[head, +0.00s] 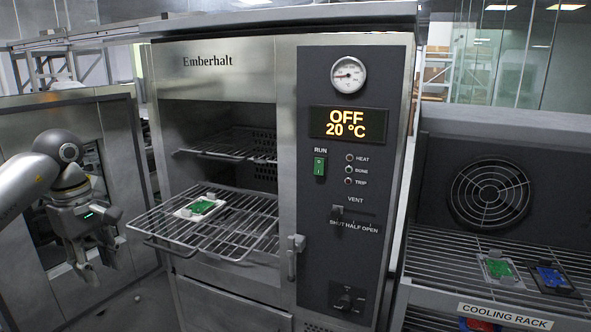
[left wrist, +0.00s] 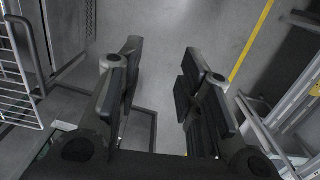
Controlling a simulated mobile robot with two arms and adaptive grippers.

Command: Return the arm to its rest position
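My left gripper (head: 100,266) hangs at the left of the head view, pointing down, apart from the oven's pulled-out rack. In the left wrist view its two fingers (left wrist: 162,65) are spread with only floor between them, so it is open and empty. My left arm comes in from the left edge, in front of the open oven door. My right gripper is in neither view.
The oven (head: 230,85) stands open, its display reading OFF 20 °C. Its lower wire rack (head: 232,232) sticks out, bearing a white carrier with a green board (head: 201,207). The open door (head: 122,150) is at left. The cooling rack (head: 440,262) at right holds green and blue boards.

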